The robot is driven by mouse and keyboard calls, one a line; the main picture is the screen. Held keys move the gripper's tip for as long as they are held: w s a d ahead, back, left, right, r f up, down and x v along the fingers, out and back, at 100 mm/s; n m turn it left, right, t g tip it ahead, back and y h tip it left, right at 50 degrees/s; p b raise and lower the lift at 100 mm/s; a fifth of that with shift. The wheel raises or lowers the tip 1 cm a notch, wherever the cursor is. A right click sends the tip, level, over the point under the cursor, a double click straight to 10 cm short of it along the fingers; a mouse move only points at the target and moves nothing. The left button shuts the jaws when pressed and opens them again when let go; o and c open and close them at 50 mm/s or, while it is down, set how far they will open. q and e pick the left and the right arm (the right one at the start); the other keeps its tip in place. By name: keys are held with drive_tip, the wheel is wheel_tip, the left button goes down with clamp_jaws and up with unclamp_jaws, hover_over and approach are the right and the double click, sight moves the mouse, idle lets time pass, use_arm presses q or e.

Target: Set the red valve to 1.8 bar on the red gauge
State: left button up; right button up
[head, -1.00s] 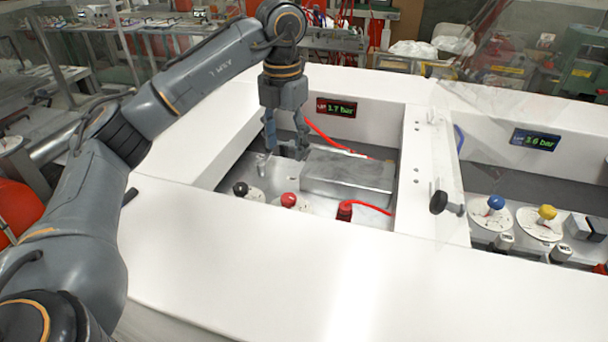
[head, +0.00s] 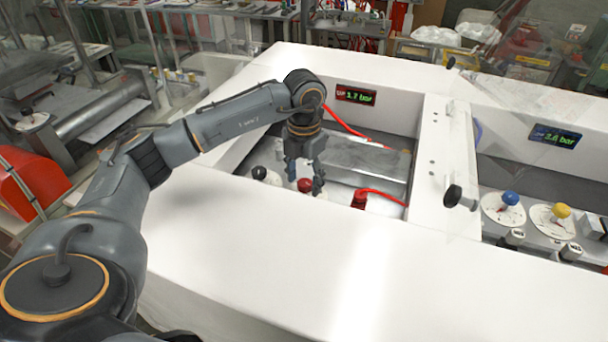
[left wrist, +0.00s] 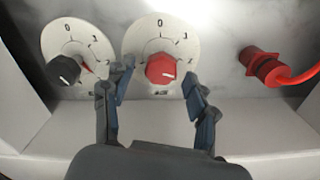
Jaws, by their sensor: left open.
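The red valve (head: 305,185) is a red knob in the sunken panel bay. In the left wrist view the red valve (left wrist: 160,69) sits on a white round dial, its white mark pointing to the lower right. My left gripper (head: 304,188) is over it, pointing down. In the left wrist view my left gripper (left wrist: 160,80) is open, its fingers at either side of the dial, apart from the knob. The red gauge (head: 356,94) on the back wall reads 1.7 bar. My right gripper is not in view.
A black knob (left wrist: 63,70) on its own dial is close left of the red one. A red connector with a hose (left wrist: 268,66) is to the right. A blue gauge (head: 555,136), blue knob (head: 510,198) and yellow knob (head: 561,210) are in the right bay.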

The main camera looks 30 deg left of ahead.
sight(304, 183)
use_arm(q)
drive_tip(key=shift+w+f, duration=0.1)
drive_tip(key=c, duration=1.2)
drive_tip(key=shift+o, duration=0.2)
drive_tip(key=shift+f+m+b, duration=0.15)
drive_tip(key=shift+m+b, duration=0.25)
drive_tip(key=shift+b, duration=0.25)
drive_tip(key=shift+r, duration=0.2)
drive_tip(key=o, duration=1.2)
drive_tip(key=shift+c, duration=0.2)
wheel_tip(304, 183, up, 12)
